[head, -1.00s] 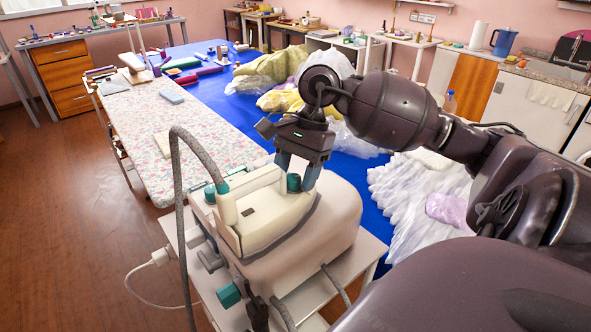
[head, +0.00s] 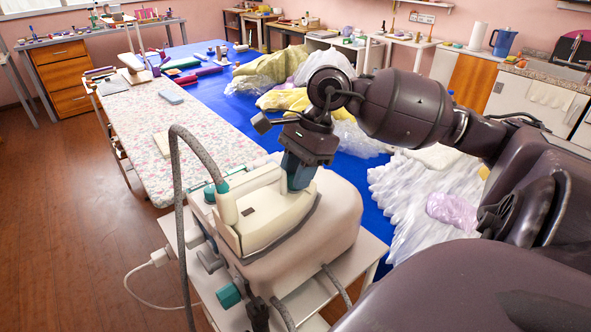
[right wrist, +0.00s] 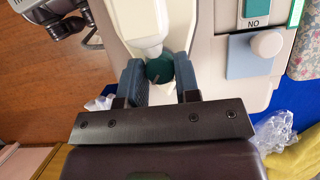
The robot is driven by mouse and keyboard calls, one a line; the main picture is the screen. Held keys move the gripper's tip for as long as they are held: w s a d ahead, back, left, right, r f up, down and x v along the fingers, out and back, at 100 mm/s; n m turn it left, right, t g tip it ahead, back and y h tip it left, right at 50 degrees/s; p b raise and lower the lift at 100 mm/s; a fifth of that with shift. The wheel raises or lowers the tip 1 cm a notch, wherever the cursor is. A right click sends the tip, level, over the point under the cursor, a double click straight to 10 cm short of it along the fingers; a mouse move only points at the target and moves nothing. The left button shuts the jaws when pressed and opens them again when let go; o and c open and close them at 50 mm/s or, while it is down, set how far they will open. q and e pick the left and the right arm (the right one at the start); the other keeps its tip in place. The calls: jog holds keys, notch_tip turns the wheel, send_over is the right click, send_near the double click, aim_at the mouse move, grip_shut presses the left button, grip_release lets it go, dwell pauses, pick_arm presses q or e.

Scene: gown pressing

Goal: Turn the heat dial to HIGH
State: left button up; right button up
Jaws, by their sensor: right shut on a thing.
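The heat dial is a small round teal knob with a pale pointer mark, seen in the right wrist view (right wrist: 160,70) on the cream steam station (head: 335,215). My right gripper (head: 298,180) reaches down to the station's top from the right. In the right wrist view its two blue-grey fingers (right wrist: 160,80) are shut on the dial, one at each side. In the head view the fingers hide the dial. The dial's markings cannot be read. My left gripper cannot be made out.
A grey hose (head: 172,200) arches up at the station's left. The station stands on a white stand (head: 365,255). Behind lie a floral ironing board (head: 190,125) and a blue table (head: 235,110) with bagged garments (head: 290,100). White pleated fabric (head: 405,200) lies to the right.

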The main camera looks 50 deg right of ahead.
jog(key=shift+m, duration=0.6)
jog(key=o, duration=0.9)
jog(key=shift+o, duration=0.2)
jog(key=shift+r, duration=0.1)
jog(key=p+v, duration=0.1)
jog(key=v, duration=0.9)
jog(key=shift+s+r, duration=0.2)
jog(key=shift+r, duration=0.1)
jog(key=shift+d, duration=0.1)
